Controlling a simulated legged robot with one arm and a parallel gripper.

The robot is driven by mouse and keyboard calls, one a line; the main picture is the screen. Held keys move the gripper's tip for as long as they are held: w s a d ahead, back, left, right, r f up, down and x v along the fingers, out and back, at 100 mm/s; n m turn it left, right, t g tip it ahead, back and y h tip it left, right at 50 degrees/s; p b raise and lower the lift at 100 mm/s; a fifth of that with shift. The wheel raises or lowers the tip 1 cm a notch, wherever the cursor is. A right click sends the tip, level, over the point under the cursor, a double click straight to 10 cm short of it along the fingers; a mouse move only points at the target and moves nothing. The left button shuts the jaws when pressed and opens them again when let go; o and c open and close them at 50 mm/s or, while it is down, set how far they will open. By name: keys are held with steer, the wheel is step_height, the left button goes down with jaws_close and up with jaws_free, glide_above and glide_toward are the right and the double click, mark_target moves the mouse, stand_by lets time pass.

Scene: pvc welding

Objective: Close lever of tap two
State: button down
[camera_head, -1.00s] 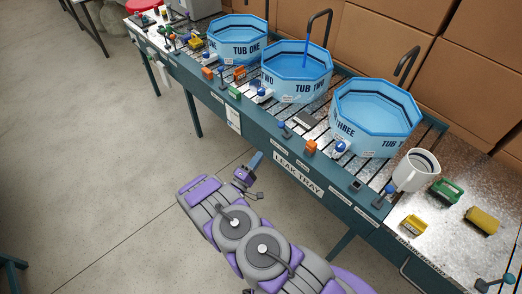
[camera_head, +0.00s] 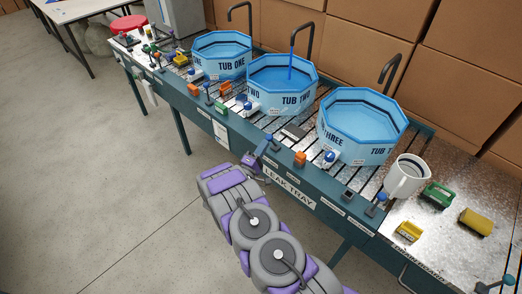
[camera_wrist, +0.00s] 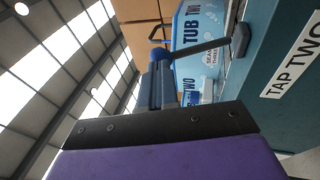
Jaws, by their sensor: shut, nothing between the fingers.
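The lever of tap two, a grey bar with a blue knob (camera_head: 268,138), stands at the front edge of the leak tray. In the wrist view, the lever bar (camera_wrist: 198,49) runs from its blue knob to a dark base, beside the TAP TWO label (camera_wrist: 292,65). My gripper (camera_head: 260,152) is shut and empty, right at the lever's knob. In the wrist view, my gripper's fingertips (camera_wrist: 160,82) are close against the knob; I cannot tell whether they touch. Tub two (camera_head: 283,88) stands behind the lever.
Tub one (camera_head: 222,56) and tub three (camera_head: 361,128) flank tub two. Other levers stand along the tray edge, one at the left (camera_head: 207,87) and one at the right (camera_head: 380,200). The floor in front is clear.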

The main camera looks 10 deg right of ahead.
mark_target(272, 136)
steer(key=r+g+p, duration=0.1)
steer(key=w+d+r+g+y+p, duration=0.1)
steer(key=p, duration=0.1)
steer(key=shift+d+r+m, duration=0.2)
steer(key=shift+d+m, duration=0.05)
steer(key=shift+m, duration=0.05)
steer(key=w+d+r+g+y+p, duration=0.1)
steer(key=p, duration=0.2)
steer(key=shift+d+r+y, duration=0.1)
steer(key=shift+d+y, duration=0.05)
steer(key=shift+y, duration=0.15)
steer(key=shift+w+d+m+g+y+p, duration=0.35)
steer(key=shift+d+g+y+p, duration=0.25)
steer(key=shift+g+p, duration=0.45)
